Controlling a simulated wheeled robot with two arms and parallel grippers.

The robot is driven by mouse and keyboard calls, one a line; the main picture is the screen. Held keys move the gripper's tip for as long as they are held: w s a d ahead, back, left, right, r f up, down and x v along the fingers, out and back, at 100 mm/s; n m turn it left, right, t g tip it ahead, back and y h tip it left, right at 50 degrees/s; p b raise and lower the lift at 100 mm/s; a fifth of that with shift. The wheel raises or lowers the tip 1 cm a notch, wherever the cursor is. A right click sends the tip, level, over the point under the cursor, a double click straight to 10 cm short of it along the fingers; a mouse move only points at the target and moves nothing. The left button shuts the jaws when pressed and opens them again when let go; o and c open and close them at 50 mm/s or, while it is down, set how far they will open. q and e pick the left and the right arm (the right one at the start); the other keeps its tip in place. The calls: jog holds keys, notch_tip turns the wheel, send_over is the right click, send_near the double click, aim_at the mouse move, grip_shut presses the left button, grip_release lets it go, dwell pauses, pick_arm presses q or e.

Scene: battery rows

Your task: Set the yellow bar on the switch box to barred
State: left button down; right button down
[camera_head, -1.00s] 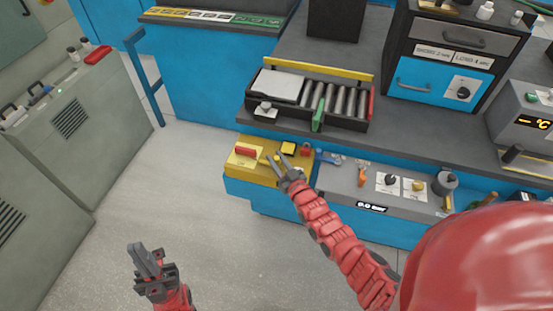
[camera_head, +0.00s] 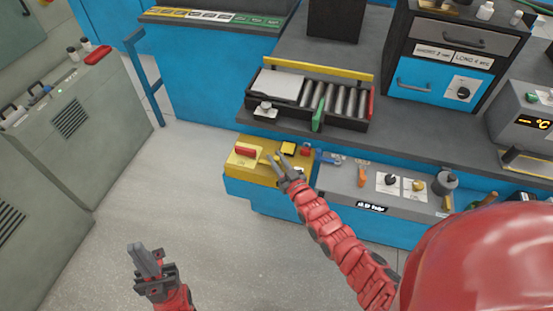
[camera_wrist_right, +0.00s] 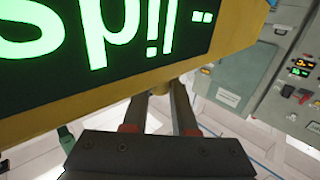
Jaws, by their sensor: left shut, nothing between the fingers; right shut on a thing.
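The yellow switch box (camera_head: 240,171) sits on a low blue cabinet, with a red handle (camera_head: 246,152) on its top. My right gripper (camera_head: 271,159) reaches over the box from the lower right. In the right wrist view its fingers (camera_wrist_right: 161,92) are shut on a small yellow piece, the yellow bar (camera_wrist_right: 159,86), at the edge of the yellow housing. Its full shape and exact setting are hidden. A dark display (camera_wrist_right: 120,40) with green glowing letters fills the upper left there, partly cut off. My left gripper (camera_head: 141,248) is shut and empty, over the floor.
A roller tray (camera_head: 340,104) stands on the grey bench behind the box. To the right are a grey panel (camera_head: 337,181) with knobs, an orange tool (camera_head: 362,174) and a blue clamp (camera_head: 332,158). Open floor (camera_head: 200,215) lies to the left.

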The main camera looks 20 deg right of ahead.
dwell(0.5)
jog(key=shift+w+a+r+b, duration=0.1)
jog(key=shift+w+a+b, duration=0.1)
jog(key=shift+w+a, duration=0.35)
jog(key=shift+w+a+b, duration=0.2)
jog(key=shift+w+a, duration=0.1)
jog(key=shift+a, duration=0.35)
jog(key=c, duration=0.7)
grip_release()
jog(key=shift+s+d, duration=0.1)
jog(key=s+d, duration=0.1)
jog(key=s, duration=0.4)
jog(key=s+d+b, duration=0.1)
jog(key=s, duration=0.5)
jog(key=s+d, duration=0.1)
jog(key=s, duration=0.5)
jog(key=shift+d, duration=0.1)
